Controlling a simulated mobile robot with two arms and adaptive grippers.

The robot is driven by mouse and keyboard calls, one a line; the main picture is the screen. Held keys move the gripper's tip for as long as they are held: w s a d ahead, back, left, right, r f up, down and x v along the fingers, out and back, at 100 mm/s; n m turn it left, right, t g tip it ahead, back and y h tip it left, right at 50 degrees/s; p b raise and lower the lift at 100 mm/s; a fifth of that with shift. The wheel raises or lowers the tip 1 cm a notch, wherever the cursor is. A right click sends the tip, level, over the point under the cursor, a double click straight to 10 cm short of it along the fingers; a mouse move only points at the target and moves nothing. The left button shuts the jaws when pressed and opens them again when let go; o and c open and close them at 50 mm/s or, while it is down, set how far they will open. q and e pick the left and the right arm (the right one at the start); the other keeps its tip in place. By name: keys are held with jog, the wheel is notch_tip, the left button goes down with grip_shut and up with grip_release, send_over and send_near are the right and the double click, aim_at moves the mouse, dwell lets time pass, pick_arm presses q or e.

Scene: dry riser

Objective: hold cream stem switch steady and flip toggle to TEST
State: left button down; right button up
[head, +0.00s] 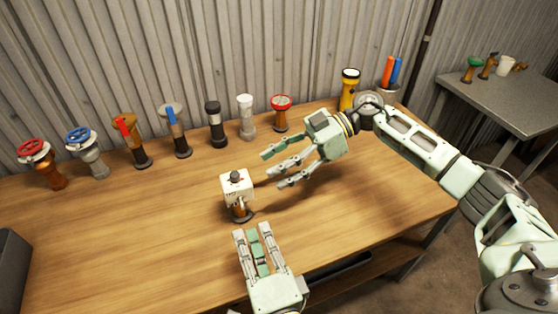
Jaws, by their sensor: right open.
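The cream stem switch (237,188) stands upright near the middle of the wooden table. It has a cream box head with a dark toggle or knob on top, a brown stem and a dark round base. Small markings on the box are too small to read. My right gripper (272,170) is open and empty, to the right of the switch, with its fingers pointing at it and a small gap between. My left gripper (253,229) is in front of the switch, its fingers pointing toward the base. It looks empty, and its opening is hard to judge from this angle.
A row of valves and stemmed fittings (178,132) lines the table's back edge by the corrugated wall. A yellow torch (348,88) and a holder with orange and blue sticks (391,72) stand back right. The wooden table (110,235) is clear left of the switch. A grey side table (490,92) stands right.

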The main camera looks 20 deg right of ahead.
aim_at(234, 188)
jog(key=x, duration=1.1)
jog(key=shift+a+f, duration=0.25)
jog(key=shift+a, duration=0.05)
jog(key=shift+c, duration=0.6)
jog(key=c, duration=1.1)
